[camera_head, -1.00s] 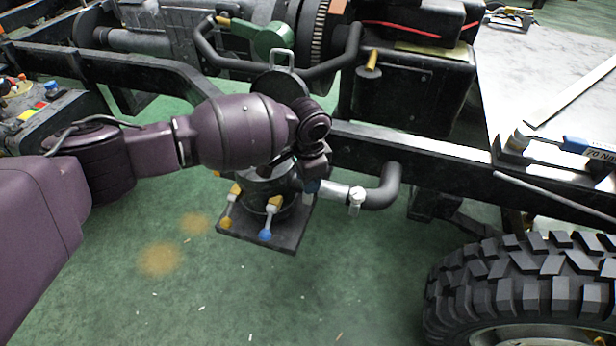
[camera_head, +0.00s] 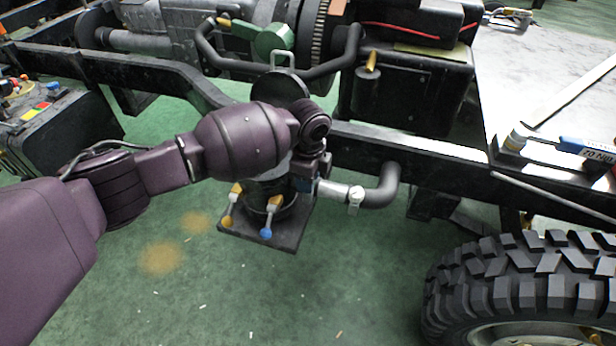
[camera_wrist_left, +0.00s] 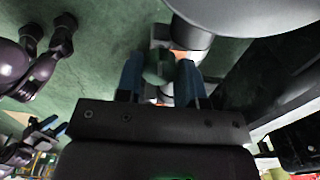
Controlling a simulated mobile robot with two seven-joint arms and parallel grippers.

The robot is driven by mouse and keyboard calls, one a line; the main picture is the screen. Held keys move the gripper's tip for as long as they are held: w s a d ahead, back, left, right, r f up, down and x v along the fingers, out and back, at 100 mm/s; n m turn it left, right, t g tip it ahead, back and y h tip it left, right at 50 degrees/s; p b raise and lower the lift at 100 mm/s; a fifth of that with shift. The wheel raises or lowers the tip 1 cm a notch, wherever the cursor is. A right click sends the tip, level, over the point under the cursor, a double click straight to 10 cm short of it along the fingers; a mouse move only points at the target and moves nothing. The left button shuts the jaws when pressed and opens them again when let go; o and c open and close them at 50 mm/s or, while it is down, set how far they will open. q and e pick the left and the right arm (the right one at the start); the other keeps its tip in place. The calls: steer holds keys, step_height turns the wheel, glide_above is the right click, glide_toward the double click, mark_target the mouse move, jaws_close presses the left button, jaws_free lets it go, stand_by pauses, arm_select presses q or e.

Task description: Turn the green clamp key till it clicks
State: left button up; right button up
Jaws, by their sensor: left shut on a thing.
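My left gripper (camera_wrist_left: 160,80) shows in the left wrist view as two blue fingers. They are closed on the green clamp key (camera_wrist_left: 158,68), a small rounded green piece between the fingertips. The wrist hides the key and most of the fingers there.
A dark square plate (camera_head: 285,238) with yellow and blue levers sits below my wrist. A silver pipe end with a black elbow hose (camera_head: 385,190) is to its right. The chassis rail (camera_head: 430,151) runs behind. A large tyre (camera_head: 520,285) stands at lower right.

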stand_by(0.5)
arm_select(q)
steer(key=o, duration=0.9)
steer(key=shift+r, duration=0.1)
steer(key=shift+r, duration=0.25)
step_height(320, 180, up, 10)
steer(key=p, duration=0.2)
steer(key=shift+p, duration=0.4)
arm_select(e)
steer(key=shift+s+d+r+m, duration=0.1)
steer(key=shift+s+r+m, duration=0.05)
steer(key=shift+r, duration=0.2)
steer(key=shift+s+d+r+m, duration=0.1)
steer(key=shift+r+m, duration=0.05)
steer(key=shift+r, duration=0.2)
